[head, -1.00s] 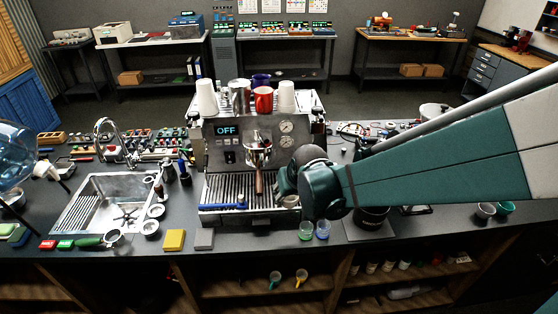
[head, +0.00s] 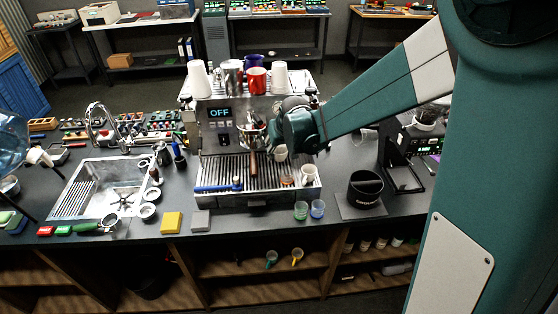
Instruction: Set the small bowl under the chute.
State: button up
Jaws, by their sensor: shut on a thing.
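My gripper (head: 282,140) is in front of the right half of the espresso machine (head: 218,150), above its drip tray. The fingers are small and partly hidden by my wrist. A small pale, cup-shaped vessel (head: 281,153) is at the fingertips, above the tray; I cannot tell for certain that it is the small bowl. A grinder-like machine (head: 427,140) with a lit display stands at the right, partly hidden by my arm. I cannot make out its chute. A dark open stand (head: 402,172) is in front of it.
A white cup (head: 308,174) and a small brownish glass (head: 287,182) are on the drip tray. A black knock box (head: 366,188) stands farther right. Some counter between the machine and the stand is clear.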

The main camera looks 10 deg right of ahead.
aim_at(279, 153)
jog(key=shift+x, duration=1.1)
jog(key=shift+d+f, duration=0.1)
jog(key=shift+f, duration=0.5)
jog(key=shift+f, duration=1.3)
jog(key=shift+w+f, duration=0.15)
jog(key=shift+f, duration=0.5)
jog(key=shift+f, duration=0.25)
jog(key=o, duration=1)
jog(key=shift+c, duration=0.2)
jog(key=shift+r+p, duration=0.3)
